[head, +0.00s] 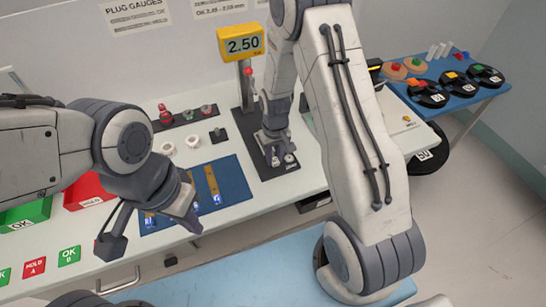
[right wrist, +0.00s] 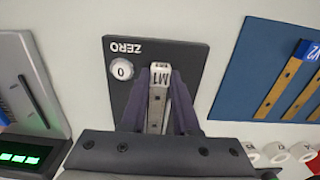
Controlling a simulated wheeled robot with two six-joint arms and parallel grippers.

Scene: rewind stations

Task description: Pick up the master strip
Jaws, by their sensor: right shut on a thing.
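In the head view my right gripper (head: 276,150) is low over the same dark plate (head: 245,130). My left gripper (head: 183,215) hangs in front of the blue mat (head: 232,179); its finger gap is not clear.
Several brass strips with blue ends (head: 213,182) lie on the blue mat. A yellow gauge display (head: 241,43) reads 2.50 behind the plate. White rings (head: 168,148) sit on the white table. Green and red bins (head: 88,190) are at left. A blue table (head: 466,93) stands at right.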

